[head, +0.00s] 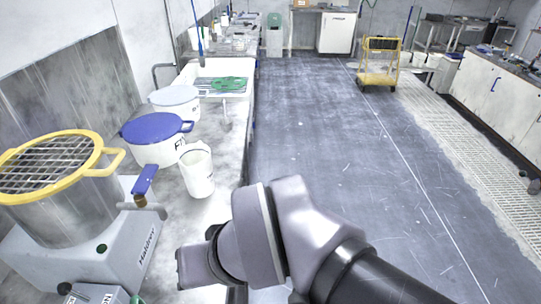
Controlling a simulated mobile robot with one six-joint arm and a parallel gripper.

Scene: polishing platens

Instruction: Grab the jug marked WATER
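A white open-topped jug (197,170) with a spout and handle stands upright on the grey bench at the left in the head view. Any marking on it is too small to read. A white tub with a blue lid (157,129) stands just behind and left of it; its dark lettering is partly hidden by the jug. My arm's wrist (225,255) is in front of the jug, lower in the picture, and apart from it. My gripper's fingers do not show.
A machine with a yellow-rimmed mesh top (55,170) and a blue-handled valve (145,182) stands left of the jug. Farther back are a white lidded tub (175,99) and a sink (205,72). The floor (330,130) right of the bench is clear. A yellow cart (378,76) stands far off.

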